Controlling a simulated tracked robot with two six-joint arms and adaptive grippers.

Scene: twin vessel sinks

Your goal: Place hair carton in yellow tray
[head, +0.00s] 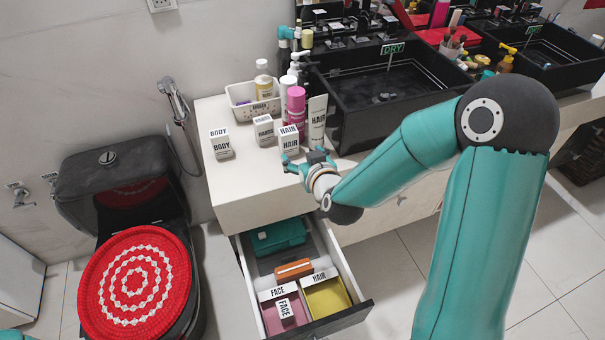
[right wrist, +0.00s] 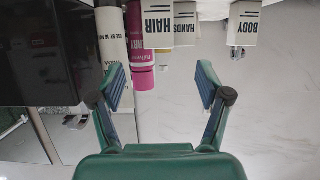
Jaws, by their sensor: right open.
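The yellow tray (head: 327,301), labelled HAIR, lies in the open drawer below and looks empty. My left gripper is not in view.
Hands carton (head: 264,131) and body carton (head: 221,144) stand to the left. A pink bottle (head: 296,106) and white tube (head: 317,122) stand close behind. The drawer (head: 361,311) also holds a pink tray (head: 270,318) with a face carton (head: 285,309). The black sink (head: 345,128) is at right.

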